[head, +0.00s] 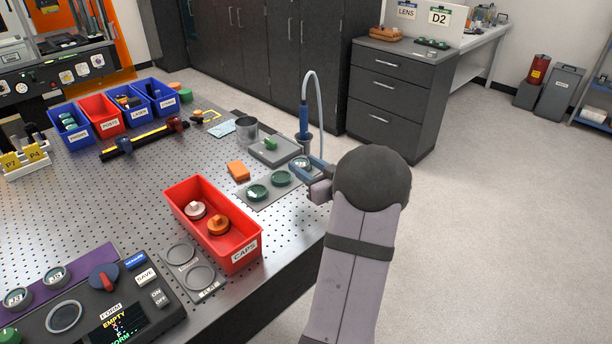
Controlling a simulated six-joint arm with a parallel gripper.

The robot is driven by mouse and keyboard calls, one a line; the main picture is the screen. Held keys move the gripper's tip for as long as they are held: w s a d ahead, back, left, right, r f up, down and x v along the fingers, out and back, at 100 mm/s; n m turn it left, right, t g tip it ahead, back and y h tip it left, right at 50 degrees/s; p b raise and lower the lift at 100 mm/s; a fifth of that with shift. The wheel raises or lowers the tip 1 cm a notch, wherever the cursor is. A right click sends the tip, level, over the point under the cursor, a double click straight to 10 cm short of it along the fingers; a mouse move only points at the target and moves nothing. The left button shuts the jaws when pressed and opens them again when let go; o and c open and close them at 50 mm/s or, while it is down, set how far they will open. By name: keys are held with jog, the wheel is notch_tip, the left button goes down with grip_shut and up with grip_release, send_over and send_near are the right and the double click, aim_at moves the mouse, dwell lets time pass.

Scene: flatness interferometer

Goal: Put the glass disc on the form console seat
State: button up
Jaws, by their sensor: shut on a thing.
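The form console (118,291) stands at the lower left, with a SAVE key, a red-and-blue knob and a screen that reads EMPTY and FORM. Its round seat (64,316) shows as a bare ring. My gripper (304,165) is at the table's right side, far from the console, beyond the red caps bin. It is shut on what looks like a small round glass disc (300,161), at the end of a row of green round seats. My arm partly hides this area, and I cannot tell whether the disc is lifted.
The red CAPS bin (253,249) with a pink and an orange cap lies between my gripper and the console. A grey two-ring plate (202,279) is beside it. Round pieces (55,275) sit on a purple mat. A blue hose tool (304,118) stands behind my gripper.

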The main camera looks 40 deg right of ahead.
jog(key=shift+r, duration=0.2)
jog(key=shift+w+a, duration=0.2)
jog(key=shift+w, duration=0.05)
jog(key=w+a+r+n+y, duration=0.15)
jog(key=w+a, duration=0.35)
jog(key=a, duration=0.5)
jog(key=w+a+r+y, duration=0.1)
jog(key=w+a+r, duration=0.3)
jog(key=a, duration=0.7)
jog(key=w+a+r+n+y, duration=0.1)
jog(key=w+a, duration=0.5)
jog(key=a, duration=0.4)
jog(key=n+y+p, duration=0.1)
jog(key=n+y, duration=0.1)
jog(key=y, duration=0.1)
send_over(72, 325)
jog(key=f, duration=0.2)
jog(key=shift+w+a+f, duration=0.1)
jog(key=shift+w+f, duration=0.05)
jog(key=shift+f, duration=2.3)
jog(key=shift+w+f, duration=0.1)
jog(key=shift+f, duration=2.35)
